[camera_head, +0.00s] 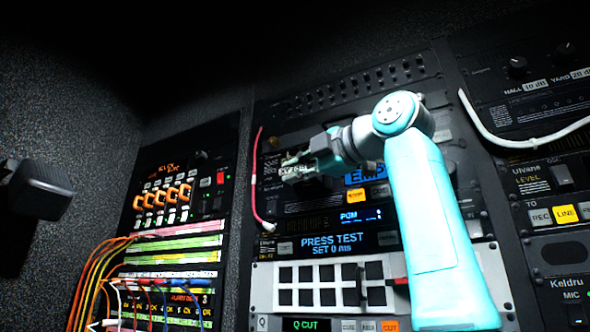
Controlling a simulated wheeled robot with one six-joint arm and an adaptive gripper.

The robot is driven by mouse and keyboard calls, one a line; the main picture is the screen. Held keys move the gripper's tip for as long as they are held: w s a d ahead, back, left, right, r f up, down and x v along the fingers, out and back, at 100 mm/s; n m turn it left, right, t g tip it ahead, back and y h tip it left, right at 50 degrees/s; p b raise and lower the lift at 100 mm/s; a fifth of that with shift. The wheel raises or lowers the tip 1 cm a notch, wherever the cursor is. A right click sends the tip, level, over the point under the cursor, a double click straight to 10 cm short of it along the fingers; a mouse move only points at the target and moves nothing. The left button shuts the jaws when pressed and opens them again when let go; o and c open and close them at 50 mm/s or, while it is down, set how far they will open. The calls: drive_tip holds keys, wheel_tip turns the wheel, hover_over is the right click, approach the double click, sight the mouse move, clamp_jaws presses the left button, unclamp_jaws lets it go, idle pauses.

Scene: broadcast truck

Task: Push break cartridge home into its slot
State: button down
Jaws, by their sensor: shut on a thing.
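My gripper (290,164) is at the middle rack, at the end of my cyan and grey arm. It is shut on a small dark cartridge with a white label (292,172), taken to be the break cartridge. The label's writing is too small to read surely. The cartridge is against or just in front of the rack face; how deep it sits cannot be told. Its slot is hidden behind the gripper. A blue display (364,176) beginning "EMP" shows to the right, partly covered by my arm.
A red cable (254,170) hangs just left of the gripper. A "PRESS TEST" display (333,242) and a button panel (330,285) are below. Orange cables (92,270) loop at the left rack. A white cable (520,141) crosses the right rack. A dark box (40,188) juts out far left.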

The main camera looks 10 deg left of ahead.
drive_tip(key=shift+w+d, duration=0.3)
drive_tip(key=shift+w, duration=0.4)
drive_tip(key=shift+w+d, duration=0.25)
drive_tip(key=shift+w, duration=0.45)
drive_tip(key=c, duration=1.1)
unclamp_jaws()
drive_tip(key=shift+o, duration=0.2)
